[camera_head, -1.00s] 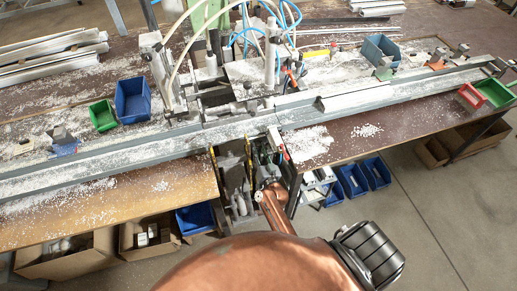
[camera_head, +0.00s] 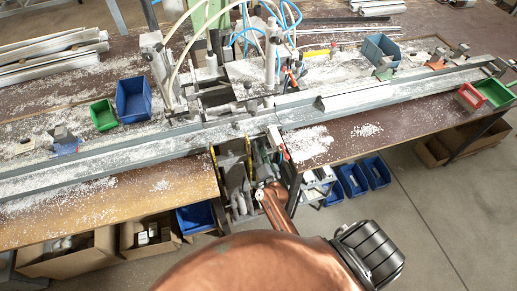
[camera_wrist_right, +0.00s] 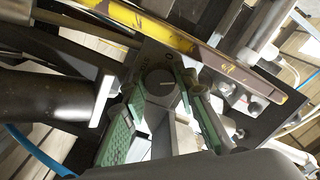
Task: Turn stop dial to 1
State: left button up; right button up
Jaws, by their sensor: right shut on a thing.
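The stop dial (camera_wrist_right: 160,83) is a dark round knob with a pale pointer line, on a dark plate in the right wrist view. The line points roughly right in that picture. In the head view my copper right arm reaches to the gap under the bench rail, and the dial is hidden there. My left gripper is not in view.
A worn yellow bar (camera_wrist_right: 140,28) crosses just above the dial. The long grey rail (camera_head: 100,165) runs across the bench, strewn with white chips. Blue bins (camera_head: 376,172) stand below the bench at right. Clamp posts and hoses rise behind the gap.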

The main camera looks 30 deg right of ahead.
jog(key=shift+f, duration=0.1)
jog(key=o, duration=0.9)
jog(key=v, duration=1.2)
